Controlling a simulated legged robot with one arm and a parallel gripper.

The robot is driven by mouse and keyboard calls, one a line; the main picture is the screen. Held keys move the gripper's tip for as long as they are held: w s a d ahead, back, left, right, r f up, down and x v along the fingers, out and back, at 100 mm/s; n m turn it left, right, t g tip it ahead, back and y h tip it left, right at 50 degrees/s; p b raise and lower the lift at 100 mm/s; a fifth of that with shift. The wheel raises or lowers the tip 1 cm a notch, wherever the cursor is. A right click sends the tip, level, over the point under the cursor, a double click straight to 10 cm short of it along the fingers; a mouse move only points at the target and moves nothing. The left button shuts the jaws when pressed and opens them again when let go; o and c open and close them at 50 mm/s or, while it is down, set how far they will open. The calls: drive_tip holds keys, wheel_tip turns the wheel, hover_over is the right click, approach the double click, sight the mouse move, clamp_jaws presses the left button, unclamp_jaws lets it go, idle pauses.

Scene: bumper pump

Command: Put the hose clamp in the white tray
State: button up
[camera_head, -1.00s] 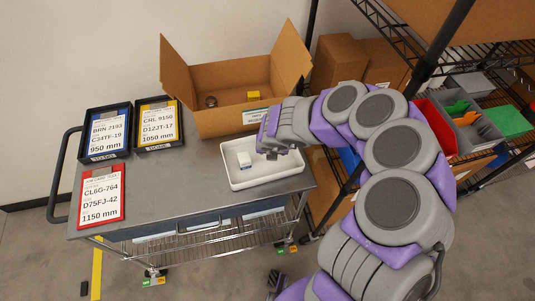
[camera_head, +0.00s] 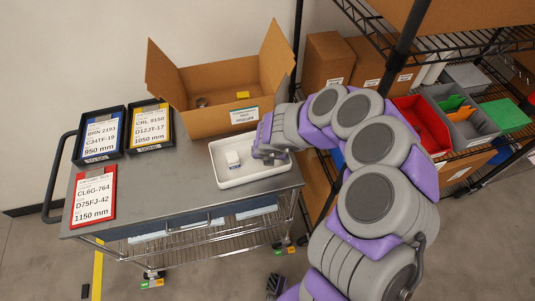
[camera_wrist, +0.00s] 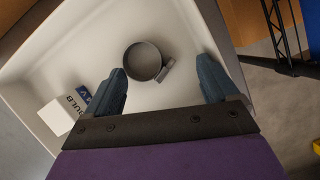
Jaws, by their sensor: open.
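The white tray (camera_head: 225,184) sits at the right end of the grey cart top. My gripper (camera_head: 268,156) is low over the tray's right part in the head view. In the wrist view my gripper (camera_wrist: 161,68) is open, its two dark fingers apart with nothing held. The hose clamp (camera_wrist: 143,62), a dark grey ring with a small screw housing on its right, lies on the floor of the white tray (camera_wrist: 80,45), just beyond and between the fingertips. The head view does not show this clamp; my gripper covers that part.
A small white-and-blue bulb box (camera_wrist: 62,112) is also in the tray. An open cardboard box (camera_head: 210,122) behind it holds a dark ring (camera_head: 202,102) and a yellow item (camera_head: 242,95). Label trays (camera_head: 100,135) stand left. A shelf with bins (camera_head: 420,115) is right.

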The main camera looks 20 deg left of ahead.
drive_tip(key=a, duration=0.3)
drive_tip(key=shift+s+a+r, duration=0.15)
drive_tip(key=shift+s, duration=0.05)
drive_tip(key=shift+w+d+p+v, duration=0.25)
drive_tip(key=shift+d+p+v, duration=1.05)
drive_tip(key=shift+v, duration=4.75)
drive_tip(key=w+a+r+n+t+y, duration=0.2)
drive_tip(key=w+a+r+n+y, duration=0.15)
drive_tip(key=r, duration=0.45)
drive_tip(key=w+a+r+n+t+y, duration=0.2)
drive_tip(key=r+n, duration=0.3)
drive_tip(key=r, duration=0.4)
drive_tip(key=s+d+r+n+g+y, duration=0.15)
drive_tip(key=s+r+n+y, duration=0.25)
drive_tip(key=s+r+n, duration=0.55)
drive_tip(key=s+d+f+n+g+h, duration=0.2)
drive_tip(key=s+d+f+n+h, duration=0.1)
drive_tip(key=s+d, duration=0.5)
drive_tip(key=s+d+f+n+g+h, duration=0.3)
drive_tip(key=s+d+n, duration=0.4)
drive_tip(key=d, duration=0.6)
drive_tip(key=s+d+f+n+g+h, duration=0.3)
drive_tip(key=s+d, duration=0.5)
drive_tip(key=d, duration=0.3)
wheel_tip(320, 180, down, 3)
drive_tip(key=shift+s+d+r+n+h, duration=0.25)
drive_tip(key=shift+s+n+h, duration=0.15)
drive_tip(key=shift+n+h, duration=0.6)
